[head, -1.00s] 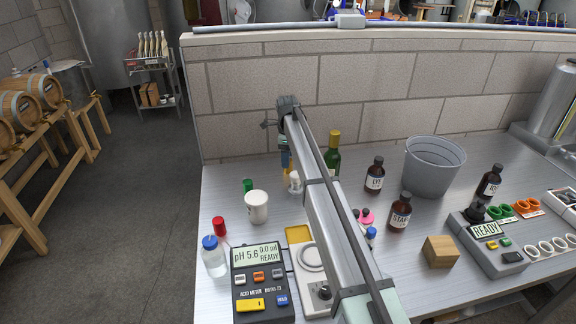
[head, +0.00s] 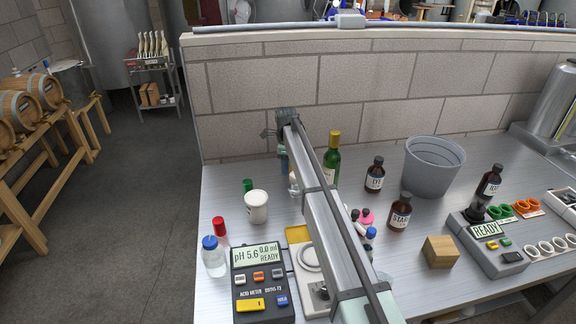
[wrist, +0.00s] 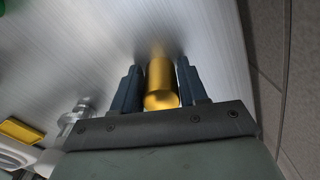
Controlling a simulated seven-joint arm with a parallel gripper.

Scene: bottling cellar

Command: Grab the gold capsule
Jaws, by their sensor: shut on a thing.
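The gold capsule (wrist: 161,85) is a shiny gold cylinder. In the wrist view it sits between the two dark blue fingers of my gripper (wrist: 159,76), which are shut on it. Its far end is close to the metal bench top, where a soft gold reflection shows; I cannot tell whether it touches the bench. In the head view my gripper (head: 284,162) is low over the back of the bench, left of the green bottle, and my arm hides most of it. I cannot make out the capsule there.
A green wine bottle (head: 333,158) stands close to the right of my arm. A white tub (head: 257,207) and a green cap (head: 248,185) are at the left. The brick wall (head: 270,115) rises behind the bench. Brown bottles (head: 375,177) and a grey bucket (head: 432,168) stand right.

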